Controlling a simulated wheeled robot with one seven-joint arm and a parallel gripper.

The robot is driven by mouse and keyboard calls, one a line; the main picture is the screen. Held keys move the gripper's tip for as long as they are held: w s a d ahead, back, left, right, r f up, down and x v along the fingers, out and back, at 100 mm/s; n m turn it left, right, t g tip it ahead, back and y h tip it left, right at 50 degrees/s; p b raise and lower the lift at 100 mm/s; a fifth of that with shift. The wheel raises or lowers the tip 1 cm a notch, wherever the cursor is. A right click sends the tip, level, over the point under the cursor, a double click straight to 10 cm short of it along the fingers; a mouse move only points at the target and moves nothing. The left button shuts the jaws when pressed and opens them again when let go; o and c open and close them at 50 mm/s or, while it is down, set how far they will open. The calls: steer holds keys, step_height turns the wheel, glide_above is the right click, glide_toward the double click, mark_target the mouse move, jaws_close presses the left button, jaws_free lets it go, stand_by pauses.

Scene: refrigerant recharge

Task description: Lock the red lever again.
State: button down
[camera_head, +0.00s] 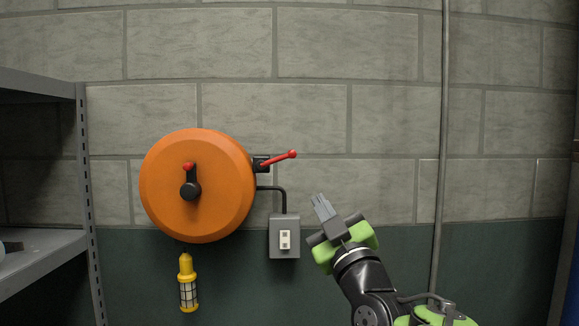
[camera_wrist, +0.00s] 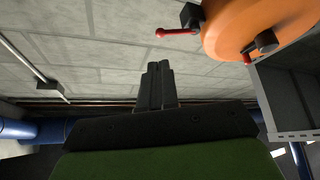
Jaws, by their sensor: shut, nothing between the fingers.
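A red lever (camera_head: 280,157) with a ball end sticks out to the right of the orange reel (camera_head: 225,190) on the wall, angled slightly upward from a dark bracket (camera_head: 260,164). It also shows in the wrist view (camera_wrist: 176,32), at the top, beside the reel (camera_wrist: 235,28). A second, short red-knobbed handle (camera_head: 188,168) is on the reel's black hub. My gripper (camera_head: 320,203) is shut and empty, below and right of the lever, apart from it. In the wrist view its fingers (camera_wrist: 158,78) are together and touch nothing.
A grey switch box (camera_head: 284,240) with a cable is under the lever, left of my gripper. A yellow caged lamp (camera_head: 187,284) hangs below the reel. A grey shelf (camera_head: 45,262) is at the left. A vertical pipe (camera_head: 441,130) runs up the wall at the right.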

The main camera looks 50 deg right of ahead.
mark_target(294, 157)
steer(key=p+x, duration=0.8)
steer(key=x, duration=0.5)
steer(key=shift+w+d+r, duration=0.1)
steer(key=shift+w+r, duration=0.05)
steer(key=shift+r, duration=0.1)
steer(key=shift+w+d, duration=0.2)
steer(key=shift+w, duration=0.1)
